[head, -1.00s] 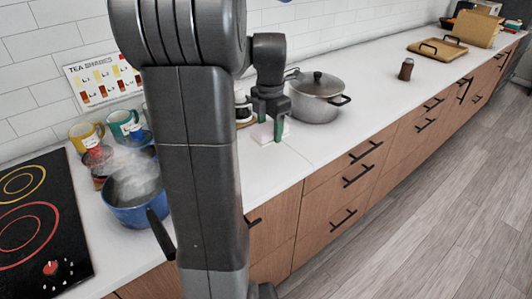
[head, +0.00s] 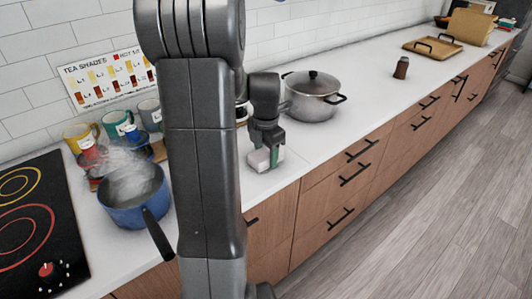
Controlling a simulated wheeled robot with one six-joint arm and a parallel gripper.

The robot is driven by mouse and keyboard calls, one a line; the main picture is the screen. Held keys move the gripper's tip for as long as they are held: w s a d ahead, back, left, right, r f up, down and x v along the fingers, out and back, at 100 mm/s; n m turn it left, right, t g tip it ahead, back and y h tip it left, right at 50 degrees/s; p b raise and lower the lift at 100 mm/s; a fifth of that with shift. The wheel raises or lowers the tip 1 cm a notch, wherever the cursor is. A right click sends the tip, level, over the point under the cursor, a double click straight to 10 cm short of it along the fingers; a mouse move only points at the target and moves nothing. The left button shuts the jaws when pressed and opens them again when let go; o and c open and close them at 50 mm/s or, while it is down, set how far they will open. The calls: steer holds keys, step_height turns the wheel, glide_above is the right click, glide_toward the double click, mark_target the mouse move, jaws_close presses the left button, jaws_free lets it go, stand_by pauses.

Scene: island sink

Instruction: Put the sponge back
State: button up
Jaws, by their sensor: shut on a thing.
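My gripper (head: 265,155) points down over the white counter, between my arm and the steel pot. It is shut on the sponge (head: 258,160), a small pale block with a slight pink tint. One green fingertip shows against the sponge's right side; the other finger is mostly hidden. The sponge is at or just above the counter top; I cannot tell whether it touches.
A lidded steel pot (head: 312,97) stands behind and right of my gripper. A steaming blue pot (head: 128,214), several mugs (head: 84,132) and a black cooktop (head: 38,230) are left. A brown jar (head: 401,68) and tray (head: 432,48) stand farther right. Counter (head: 340,125) front is clear.

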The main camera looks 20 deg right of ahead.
mark_target(266, 152)
steer(key=o, duration=0.9)
steer(key=shift+f, duration=0.1)
steer(key=shift+o, duration=0.2)
step_height(266, 152, up, 12)
steer(key=shift+r+p, duration=0.2)
steer(key=shift+p, duration=0.1)
steer(key=shift+f, duration=0.15)
step_height(266, 152, down, 12)
steer(key=shift+f, duration=0.1)
step_height(266, 152, up, 3)
steer(key=shift+f, duration=0.1)
steer(key=shift+r, duration=0.55)
